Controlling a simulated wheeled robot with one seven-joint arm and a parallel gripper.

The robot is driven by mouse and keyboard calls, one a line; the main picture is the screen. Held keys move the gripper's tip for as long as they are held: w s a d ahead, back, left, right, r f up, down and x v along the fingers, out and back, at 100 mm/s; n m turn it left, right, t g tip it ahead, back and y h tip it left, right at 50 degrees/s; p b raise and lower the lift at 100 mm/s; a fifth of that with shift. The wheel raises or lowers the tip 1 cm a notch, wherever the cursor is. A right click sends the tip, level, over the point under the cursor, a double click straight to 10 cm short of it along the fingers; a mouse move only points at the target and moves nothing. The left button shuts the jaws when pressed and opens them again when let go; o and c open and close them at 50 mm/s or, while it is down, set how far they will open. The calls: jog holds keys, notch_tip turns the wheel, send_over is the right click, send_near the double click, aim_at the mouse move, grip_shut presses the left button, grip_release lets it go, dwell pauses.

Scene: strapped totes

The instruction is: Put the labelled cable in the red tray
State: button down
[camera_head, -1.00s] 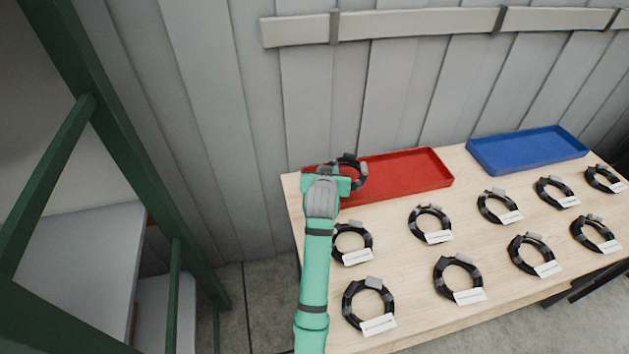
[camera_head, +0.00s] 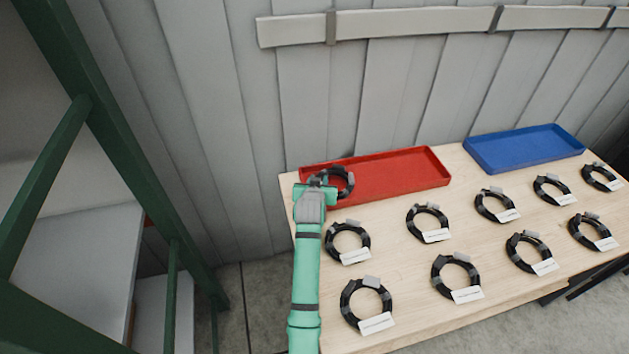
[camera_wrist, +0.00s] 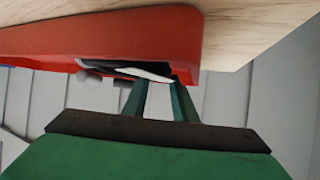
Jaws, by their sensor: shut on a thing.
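A black coiled cable (camera_head: 345,189) with grey ties is at the left end of the red tray (camera_head: 410,170). My gripper (camera_head: 319,184) is shut on the near left side of the coil, at the tray's left edge. In the wrist view my gripper's fingers (camera_wrist: 160,95) reach to the tray's red wall (camera_wrist: 90,38). Part of the black cable (camera_wrist: 105,68) and a white strip, seemingly its label (camera_wrist: 145,74), show beside that wall. I cannot tell whether the cable touches the tray floor. The label's text is not readable.
Several other black coiled cables (camera_head: 457,256) with white labels lie in two rows on the wooden table (camera_head: 405,270). An empty blue tray (camera_head: 525,149) stands at the back right. A grey panelled wall is behind, and a green frame (camera_head: 120,140) stands at left.

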jog(key=shift+a+f, duration=0.35)
jog(key=shift+a, duration=0.05)
jog(key=c, duration=1.7)
grip_release()
jog(key=shift+f, duration=0.1)
jog(key=shift+a, duration=0.15)
jog(key=shift+w, duration=0.2)
jog(key=shift+s+a, duration=0.15)
jog(key=shift+a, duration=0.1)
jog(key=shift+d, duration=0.7)
jog(key=shift+a, duration=0.1)
jog(key=shift+s+a, duration=0.1)
jog(key=shift+a, duration=0.2)
